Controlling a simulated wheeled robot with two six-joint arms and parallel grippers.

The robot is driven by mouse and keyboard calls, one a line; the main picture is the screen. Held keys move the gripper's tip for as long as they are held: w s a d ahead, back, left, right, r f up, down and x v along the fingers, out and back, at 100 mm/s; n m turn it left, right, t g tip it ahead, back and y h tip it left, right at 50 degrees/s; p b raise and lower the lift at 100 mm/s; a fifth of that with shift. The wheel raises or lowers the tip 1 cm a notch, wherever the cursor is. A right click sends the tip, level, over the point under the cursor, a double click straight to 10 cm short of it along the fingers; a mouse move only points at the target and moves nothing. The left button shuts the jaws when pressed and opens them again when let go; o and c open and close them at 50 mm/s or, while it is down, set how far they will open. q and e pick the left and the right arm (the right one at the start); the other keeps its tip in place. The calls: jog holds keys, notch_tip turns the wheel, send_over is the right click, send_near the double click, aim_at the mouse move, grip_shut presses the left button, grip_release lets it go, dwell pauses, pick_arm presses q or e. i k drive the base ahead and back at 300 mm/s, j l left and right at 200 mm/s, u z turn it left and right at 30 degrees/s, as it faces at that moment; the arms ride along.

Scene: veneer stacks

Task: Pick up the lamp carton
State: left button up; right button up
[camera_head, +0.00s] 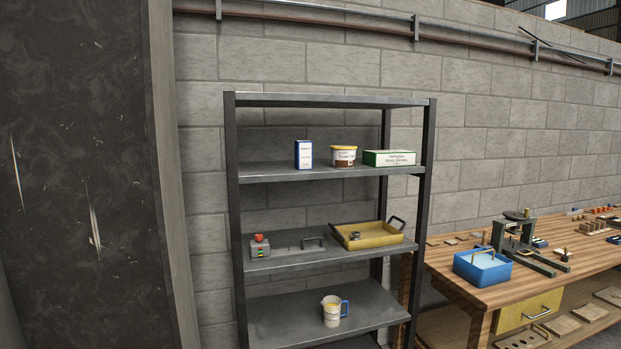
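Two cartons stand on the upper shelf board of the metal rack, and I cannot read their labels well enough to tell which is the lamp carton. One is a small upright white and blue carton (304,154) at the left. The other is a wider, low white and green carton (389,158) at the right. A white tub with a yellow lid and brown band (343,156) stands between them, close to the green one. Neither of my grippers is in view.
The rack (290,171) has a board above the cartons. The board below holds a yellow tray (367,242) and a grey device with a red knob (260,246); a jug (331,311) stands lower. A wooden workbench (455,278) with a blue bin (482,267) is at right.

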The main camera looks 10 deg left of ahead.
aim_at(304, 150)
jog(key=i+l+u, duration=0.15)
jog(key=i+u, duration=0.3)
jog(key=i+l+u, duration=0.95)
